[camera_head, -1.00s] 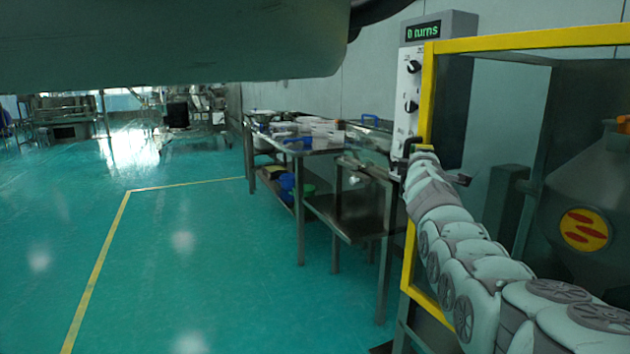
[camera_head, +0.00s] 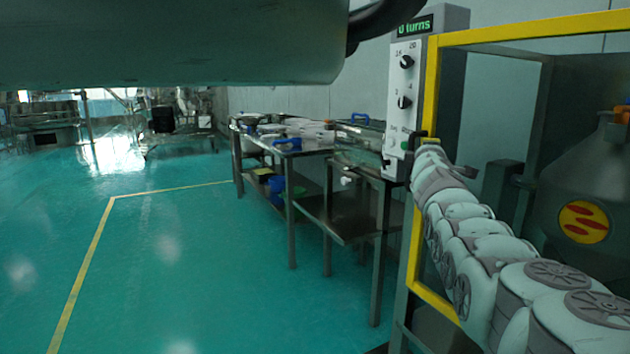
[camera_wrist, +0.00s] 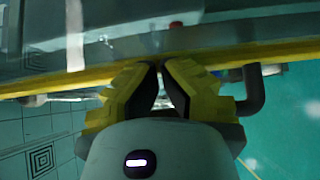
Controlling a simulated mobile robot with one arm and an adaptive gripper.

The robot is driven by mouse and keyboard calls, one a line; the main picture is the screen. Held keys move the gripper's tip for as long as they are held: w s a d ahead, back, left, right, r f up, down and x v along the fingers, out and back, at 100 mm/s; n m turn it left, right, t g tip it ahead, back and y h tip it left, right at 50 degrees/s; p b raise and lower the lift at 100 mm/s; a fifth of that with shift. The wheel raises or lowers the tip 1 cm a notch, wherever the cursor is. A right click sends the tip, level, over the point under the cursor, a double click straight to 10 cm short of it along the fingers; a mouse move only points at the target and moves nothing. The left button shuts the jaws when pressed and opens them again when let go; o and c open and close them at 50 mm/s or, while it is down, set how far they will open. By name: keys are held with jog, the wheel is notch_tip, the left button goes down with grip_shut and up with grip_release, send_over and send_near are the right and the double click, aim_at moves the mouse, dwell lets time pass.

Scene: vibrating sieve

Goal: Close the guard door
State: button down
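The guard door is a clear panel in a yellow frame (camera_head: 433,90), at the right of the head view. My gripper (camera_head: 428,150) is at the upright at the frame's left side. In the wrist view, the yellow fingers of my gripper (camera_wrist: 161,66) have their tips together against the yellow frame bar (camera_wrist: 220,54). The dark door handle (camera_wrist: 254,92) is just right of the fingers and is not between them. I cannot tell whether the fingertips press on the bar. The door's latch side is partly hidden by my arm.
A control box (camera_head: 404,80) with knobs and a green display stands behind the door's left edge. A dark grey vessel (camera_head: 585,180) with a red-and-yellow label shows through the panel. Steel tables (camera_head: 345,215) stand left of it. The green floor (camera_head: 170,270) is open.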

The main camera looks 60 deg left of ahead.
jog(key=shift+w+d+f+h, duration=0.3)
jog(key=shift+w+d+f, duration=0.2)
jog(key=shift+d, duration=0.1)
jog(key=a+v, duration=0.1)
jog(key=v, duration=1.1)
jog(key=shift+s+r, duration=0.35)
jog(key=shift+s, duration=0.05)
jog(key=shift+r, duration=0.1)
